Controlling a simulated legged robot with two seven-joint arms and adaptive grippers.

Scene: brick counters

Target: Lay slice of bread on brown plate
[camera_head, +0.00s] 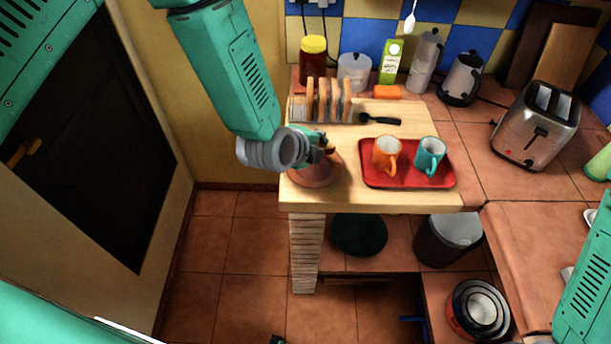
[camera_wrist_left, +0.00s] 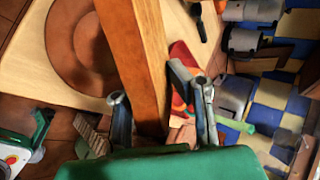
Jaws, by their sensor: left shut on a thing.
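The round brown plate (camera_head: 315,176) lies on the near left corner of the wooden counter top, partly hidden by my left gripper (camera_head: 326,146). The plate also shows at the upper left in the left wrist view (camera_wrist_left: 62,48). My left gripper is shut on a slice of bread (camera_wrist_left: 142,60), which stands between its fingers (camera_wrist_left: 162,108) as a long tan and brown slab seen nearly edge-on. In the head view the held slice is mostly hidden behind the gripper, above the plate. Whether it touches the plate cannot be told. My right gripper is out of view.
A rack (camera_head: 325,102) with several bread slices stands behind the plate. To the right is a red tray (camera_head: 408,180) with an orange mug (camera_head: 387,155) and a teal mug (camera_head: 430,157). A black-handled utensil (camera_head: 380,120) lies behind the tray. A toaster (camera_head: 537,125) stands farther right.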

